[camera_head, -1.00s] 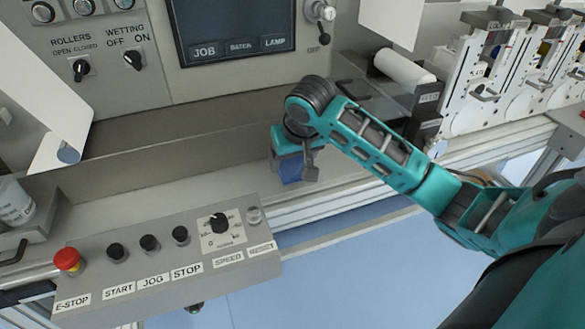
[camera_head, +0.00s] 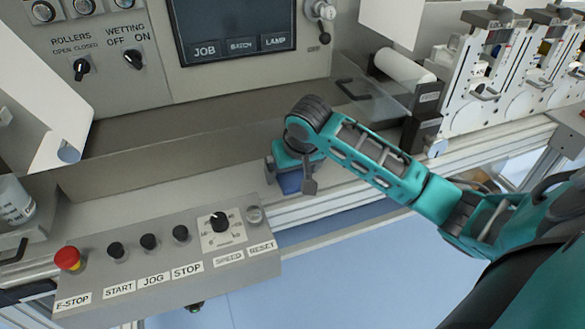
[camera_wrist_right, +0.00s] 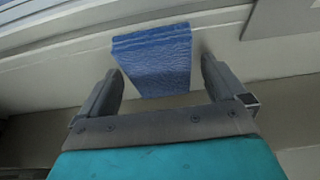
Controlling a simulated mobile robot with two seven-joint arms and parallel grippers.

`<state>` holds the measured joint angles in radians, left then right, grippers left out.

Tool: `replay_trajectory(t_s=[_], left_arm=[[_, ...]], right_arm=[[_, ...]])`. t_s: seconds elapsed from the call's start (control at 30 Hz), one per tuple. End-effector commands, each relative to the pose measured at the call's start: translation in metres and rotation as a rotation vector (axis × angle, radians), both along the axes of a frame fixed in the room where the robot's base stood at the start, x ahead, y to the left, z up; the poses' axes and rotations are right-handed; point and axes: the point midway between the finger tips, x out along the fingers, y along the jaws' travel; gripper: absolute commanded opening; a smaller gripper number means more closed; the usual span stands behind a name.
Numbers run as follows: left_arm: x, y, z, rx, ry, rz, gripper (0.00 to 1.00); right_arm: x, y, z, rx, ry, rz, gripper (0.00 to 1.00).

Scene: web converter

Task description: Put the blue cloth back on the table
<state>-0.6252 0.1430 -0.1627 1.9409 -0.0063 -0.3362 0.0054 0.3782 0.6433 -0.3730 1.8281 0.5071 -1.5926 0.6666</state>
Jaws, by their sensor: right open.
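The blue cloth (camera_head: 291,183) lies on the pale ledge of the machine, just beyond the control box, partly hidden by my right gripper. In the right wrist view the folded cloth (camera_wrist_right: 155,62) lies flat between and beyond the fingertips. My right gripper (camera_head: 290,182) is over the cloth with its fingers spread to either side. In the right wrist view the open jaws (camera_wrist_right: 162,78) show gaps between each finger and the cloth. My left gripper is not in view.
The control box (camera_head: 165,265) with the red emergency stop (camera_head: 67,259) stands at front left. A screen panel (camera_head: 236,28) is behind. A white roll (camera_head: 404,68) and label units (camera_head: 480,85) are to the right. The ledge left of the cloth is clear.

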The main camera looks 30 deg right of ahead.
Motion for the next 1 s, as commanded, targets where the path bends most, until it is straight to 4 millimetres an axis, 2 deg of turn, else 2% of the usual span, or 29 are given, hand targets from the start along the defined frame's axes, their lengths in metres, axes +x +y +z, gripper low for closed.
replay_trajectory(t_s=[0.17,0.27,0.7,0.83,1.0], left_arm=[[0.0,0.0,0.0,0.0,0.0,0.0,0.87],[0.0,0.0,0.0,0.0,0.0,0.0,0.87],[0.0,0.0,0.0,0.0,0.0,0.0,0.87],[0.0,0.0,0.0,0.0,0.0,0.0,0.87],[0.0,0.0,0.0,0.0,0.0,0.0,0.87]], right_arm=[[0.0,-0.001,0.002,-0.002,0.0,-0.001,0.99],[-0.003,0.0,0.011,-0.001,-0.002,0.001,0.99],[-0.036,0.009,0.093,0.0,-0.004,0.001,0.99],[-0.042,0.01,0.107,0.0,-0.002,0.001,0.99],[-0.045,0.011,0.114,0.0,-0.001,0.0,0.99]])
